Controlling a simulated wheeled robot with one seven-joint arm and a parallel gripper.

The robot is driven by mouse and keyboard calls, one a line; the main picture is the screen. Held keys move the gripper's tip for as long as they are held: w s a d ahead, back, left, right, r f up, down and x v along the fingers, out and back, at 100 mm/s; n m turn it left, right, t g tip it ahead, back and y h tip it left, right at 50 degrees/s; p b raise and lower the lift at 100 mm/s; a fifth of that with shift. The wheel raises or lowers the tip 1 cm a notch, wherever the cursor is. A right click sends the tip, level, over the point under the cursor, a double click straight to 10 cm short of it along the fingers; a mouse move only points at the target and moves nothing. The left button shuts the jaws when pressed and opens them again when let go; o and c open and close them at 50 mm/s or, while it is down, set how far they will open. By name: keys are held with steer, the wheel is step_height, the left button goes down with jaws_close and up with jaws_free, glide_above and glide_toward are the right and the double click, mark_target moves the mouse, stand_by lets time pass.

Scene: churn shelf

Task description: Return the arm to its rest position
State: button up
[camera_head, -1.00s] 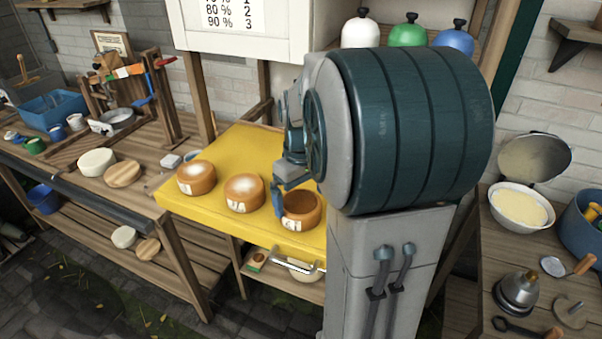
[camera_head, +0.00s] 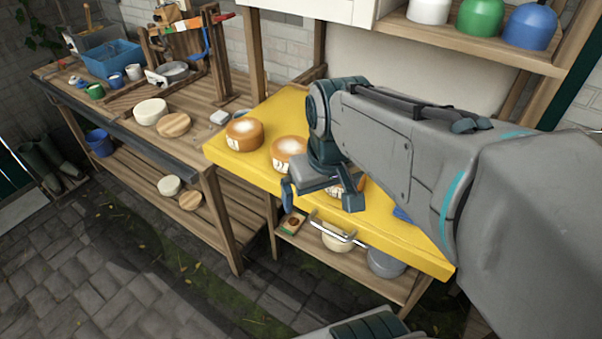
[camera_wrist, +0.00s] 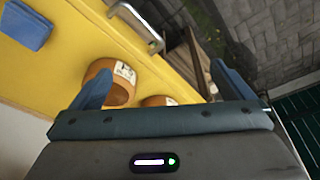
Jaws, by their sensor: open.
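My gripper (camera_head: 322,200) is open and hangs in front of the yellow bench top, its two blue fingers spread apart with nothing between them. In the wrist view its fingers (camera_wrist: 155,85) stand wide apart over the bench edge. The arm reaches in from the right of the head view. One orange-brown cheese wheel (camera_head: 343,187) is mostly hidden behind my gripper. Two more wheels, one in the middle (camera_head: 288,152) and one at the left (camera_head: 244,133), sit on the yellow top (camera_head: 232,158) with pale tops and labels.
A metal handle (camera_head: 338,232) juts out at the yellow bench's front. A blue item (camera_wrist: 27,25) lies on the yellow top. The left wooden workbench (camera_head: 130,122) holds a blue crate (camera_head: 113,58) and pale rounds. Canisters (camera_head: 480,16) stand on the upper shelf. The paved floor (camera_head: 130,270) at front left is open.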

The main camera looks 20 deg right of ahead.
steer(key=shift+m+t, duration=0.3)
steer(key=shift+t, duration=0.1)
steer(key=s+a+f, duration=0.2)
steer(key=s, duration=0.1)
steer(key=shift+d, duration=0.1)
stand_by(1.0)
